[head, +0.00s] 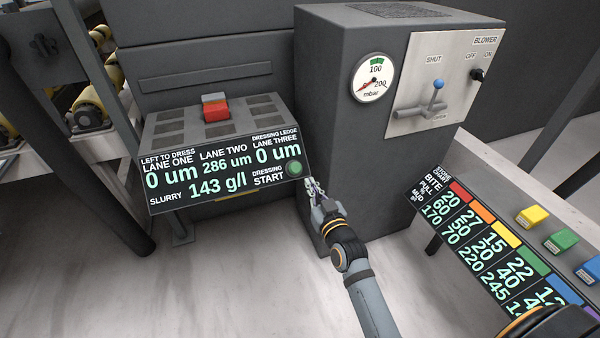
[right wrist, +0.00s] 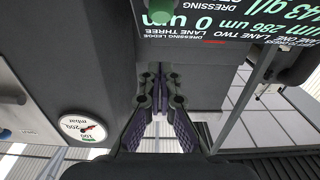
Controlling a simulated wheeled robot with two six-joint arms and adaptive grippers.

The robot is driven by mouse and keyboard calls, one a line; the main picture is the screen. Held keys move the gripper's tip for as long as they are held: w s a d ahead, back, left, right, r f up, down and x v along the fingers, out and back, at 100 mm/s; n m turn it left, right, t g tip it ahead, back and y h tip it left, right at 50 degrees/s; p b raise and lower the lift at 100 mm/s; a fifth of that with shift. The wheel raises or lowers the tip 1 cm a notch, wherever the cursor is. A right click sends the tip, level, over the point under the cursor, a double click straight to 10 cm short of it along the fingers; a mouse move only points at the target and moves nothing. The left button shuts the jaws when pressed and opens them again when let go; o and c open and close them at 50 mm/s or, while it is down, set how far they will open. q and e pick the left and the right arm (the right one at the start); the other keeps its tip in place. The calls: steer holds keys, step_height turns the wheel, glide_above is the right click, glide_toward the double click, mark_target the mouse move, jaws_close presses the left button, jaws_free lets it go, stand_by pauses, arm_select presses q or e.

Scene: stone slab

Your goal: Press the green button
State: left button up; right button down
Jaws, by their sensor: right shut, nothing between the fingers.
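The green button (head: 294,169) is round and sits at the lower right of the black display panel (head: 222,197), beside the words "DRESSING START". It also shows in the right wrist view (right wrist: 160,13), at the top edge, upside down with the panel. My right gripper (head: 311,185) is shut and empty, just to the lower right of the button in the head view. In the right wrist view its fingertips (right wrist: 160,72) meet below the button in the picture, with a visible gap to it. My left gripper is not in view.
A dark cabinet (head: 325,110) with a pressure gauge (head: 374,78) and a blue-knobbed lever (head: 438,85) stands right behind my right gripper. A red block (head: 216,112) sits on top of the console. A chart board (head: 500,245) and coloured blocks, one green (head: 561,241), are at right.

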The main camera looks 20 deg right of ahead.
glide_toward(296, 163)
step_height(296, 163, up, 3)
steer(key=w, duration=0.2)
arm_select(q)
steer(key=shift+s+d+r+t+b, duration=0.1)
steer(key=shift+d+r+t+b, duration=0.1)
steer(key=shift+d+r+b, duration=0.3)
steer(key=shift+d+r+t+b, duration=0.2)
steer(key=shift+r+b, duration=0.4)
steer(key=shift+b, duration=0.1)
arm_select(e)
steer(key=shift+w+a+f, duration=0.1)
steer(key=shift+w+f, duration=0.65)
steer(key=shift+w, duration=0.15)
steer(key=shift+w+a+f, duration=0.1)
steer(key=shift+w+f, duration=0.65)
steer(key=shift+w, duration=0.2)
